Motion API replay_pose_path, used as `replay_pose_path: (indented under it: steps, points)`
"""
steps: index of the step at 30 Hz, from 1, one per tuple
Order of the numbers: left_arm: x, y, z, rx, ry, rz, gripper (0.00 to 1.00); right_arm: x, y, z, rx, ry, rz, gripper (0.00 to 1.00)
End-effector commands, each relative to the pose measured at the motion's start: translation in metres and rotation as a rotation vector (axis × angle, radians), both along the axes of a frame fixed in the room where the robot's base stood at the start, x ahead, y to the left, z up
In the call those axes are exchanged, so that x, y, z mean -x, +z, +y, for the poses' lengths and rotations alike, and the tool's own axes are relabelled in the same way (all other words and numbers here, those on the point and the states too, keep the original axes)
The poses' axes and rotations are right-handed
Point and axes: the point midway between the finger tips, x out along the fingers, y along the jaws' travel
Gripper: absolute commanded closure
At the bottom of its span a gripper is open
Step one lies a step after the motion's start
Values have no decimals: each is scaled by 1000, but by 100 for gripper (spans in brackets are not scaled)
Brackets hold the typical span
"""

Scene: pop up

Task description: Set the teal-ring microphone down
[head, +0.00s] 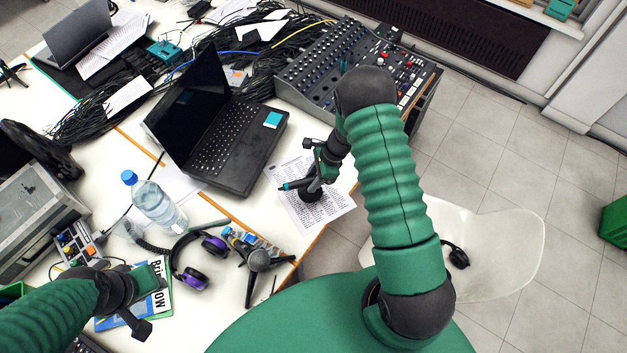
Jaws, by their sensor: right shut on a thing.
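My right gripper (318,174) is shut on the teal-ring microphone (291,185), low over a printed sheet (325,213) at the table's right edge. The microphone is dark with a teal band, and my fingers hide part of it. A round black part shows just below the gripper over the sheet; I cannot tell whether it touches the paper. My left gripper (146,303) is at the lower left, over a magazine (160,270); its jaw gap is unclear.
Headphones (193,276), a water bottle (155,203) and an open laptop (225,143) are nearby. A mixing console (315,70) stands behind. A white chair (490,255) is off the table at right.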

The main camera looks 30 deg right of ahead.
Motion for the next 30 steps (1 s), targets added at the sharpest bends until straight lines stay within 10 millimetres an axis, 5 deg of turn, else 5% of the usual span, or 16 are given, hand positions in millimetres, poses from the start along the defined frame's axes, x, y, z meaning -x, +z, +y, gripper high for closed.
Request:
replay_pose_path:
  steps: [3,10,11,15,25,30]
  points:
    - [0,6,0,0,0,0,64,2,-19,-3,3,-4,4,100]
    - [0,5,0,0,0,0,64,1,-25,-3,4,-4,2,100]
    - [0,4,0,0,0,0,64,1,-25,-3,5,-4,4,63]
    - [0,4,0,0,0,0,64,1,-25,-3,5,-4,4,44]
    - [0,4,0,0,0,0,64,1,-23,-5,5,-3,2,43]
    - [0,2,0,0,0,0,64,4,2,-15,6,-6,-1,43]
